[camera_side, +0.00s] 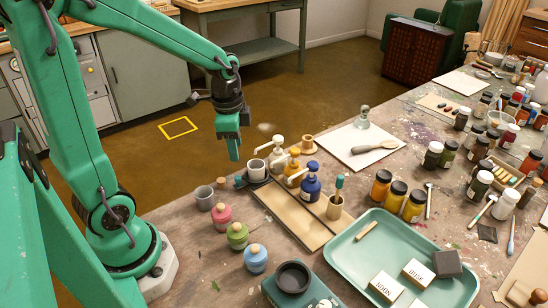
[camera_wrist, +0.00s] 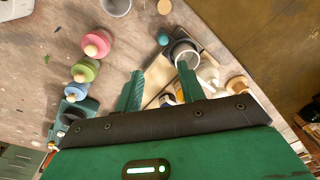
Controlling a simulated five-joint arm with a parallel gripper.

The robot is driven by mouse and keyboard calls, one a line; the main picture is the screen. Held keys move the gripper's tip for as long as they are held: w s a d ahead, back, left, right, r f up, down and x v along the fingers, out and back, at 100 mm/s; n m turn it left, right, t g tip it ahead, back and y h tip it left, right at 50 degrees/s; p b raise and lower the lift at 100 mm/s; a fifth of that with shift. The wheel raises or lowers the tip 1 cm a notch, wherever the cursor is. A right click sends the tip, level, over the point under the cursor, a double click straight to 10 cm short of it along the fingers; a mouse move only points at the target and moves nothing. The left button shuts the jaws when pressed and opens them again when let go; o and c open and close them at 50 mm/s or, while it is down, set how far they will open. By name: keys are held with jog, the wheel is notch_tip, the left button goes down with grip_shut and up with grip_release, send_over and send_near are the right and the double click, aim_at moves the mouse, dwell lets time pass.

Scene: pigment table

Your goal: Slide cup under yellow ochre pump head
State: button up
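A pale grey cup (camera_side: 256,172) with a dark inside stands on a dark base by the end of the pump row, below the white pump's spout. It also shows in the wrist view (camera_wrist: 184,54), just beyond the right finger. The yellow ochre pump bottle (camera_side: 293,165) stands between a white pump bottle (camera_side: 279,152) and a blue pump bottle (camera_side: 312,186). In the wrist view my fingers partly hide the pumps. My gripper (camera_side: 234,152) hangs above and left of the cup, apart from it. Its fingers (camera_wrist: 158,76) are spread with nothing held between them.
A wooden tray (camera_side: 290,218) runs in front of the pumps. Another grey cup (camera_side: 204,197) and pink (camera_side: 221,217), green (camera_side: 237,236) and blue (camera_side: 255,259) jars stand left of it. A teal tray (camera_side: 345,250) lies at front right.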

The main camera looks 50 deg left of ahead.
aim_at(238, 177)
jog(key=shift+w+a+f+m+g, duration=0.2)
jog(key=shift+a+f+m, duration=0.15)
jog(key=shift+f, duration=0.3)
jog(key=shift+w+a+f+m+g, duration=0.15)
jog(key=shift+a+f+m+g, duration=0.15)
jog(key=shift+f, duration=0.35)
jog(key=shift+f, duration=0.1)
jog(key=shift+f, duration=3.8)
grip_shut()
